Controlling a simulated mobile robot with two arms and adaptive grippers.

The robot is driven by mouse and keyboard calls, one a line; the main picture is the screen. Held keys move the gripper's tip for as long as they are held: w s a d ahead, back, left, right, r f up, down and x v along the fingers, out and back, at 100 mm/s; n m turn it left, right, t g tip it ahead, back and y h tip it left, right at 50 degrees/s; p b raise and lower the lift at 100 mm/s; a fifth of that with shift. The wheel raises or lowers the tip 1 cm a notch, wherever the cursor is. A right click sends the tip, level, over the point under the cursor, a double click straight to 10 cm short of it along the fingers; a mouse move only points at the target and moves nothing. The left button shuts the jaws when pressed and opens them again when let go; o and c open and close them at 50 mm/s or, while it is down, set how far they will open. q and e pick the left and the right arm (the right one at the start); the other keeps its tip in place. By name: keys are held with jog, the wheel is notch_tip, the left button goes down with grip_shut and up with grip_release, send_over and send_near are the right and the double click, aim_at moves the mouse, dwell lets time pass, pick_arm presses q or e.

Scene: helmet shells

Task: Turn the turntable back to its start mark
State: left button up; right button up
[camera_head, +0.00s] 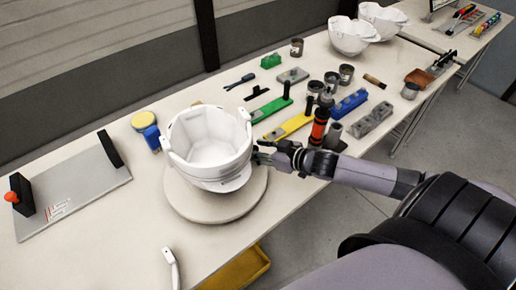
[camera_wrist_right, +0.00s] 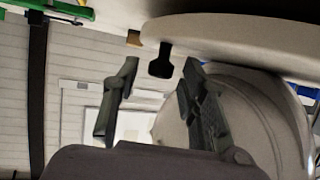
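The turntable (camera_head: 256,203) is a round beige disc at the table's front edge in the head view. A white helmet shell (camera_head: 205,180) sits on it, opening upward. I cannot make out a start mark. My right gripper (camera_head: 264,152) is at the shell's right side, reaching in from the right. In the right wrist view, the fingers of this gripper (camera_wrist_right: 160,72) are apart with nothing held between them. One finger is close beside the pale shell (camera_wrist_right: 250,110); contact is unclear. The turntable's rim (camera_wrist_right: 225,32) shows along the top there. My left gripper is out of view.
A grey board (camera_head: 85,190) with black blocks lies left. A yellow disc (camera_head: 143,121) and a blue object (camera_head: 152,138) stand behind the turntable. Green (camera_head: 270,108) and yellow (camera_head: 290,127) tools and a black-and-red cylinder (camera_head: 319,128) crowd the right.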

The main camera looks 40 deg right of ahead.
jog(key=shift+w, duration=0.15)
jog(key=shift+c, duration=0.5)
grip_shut()
dwell(0.4)
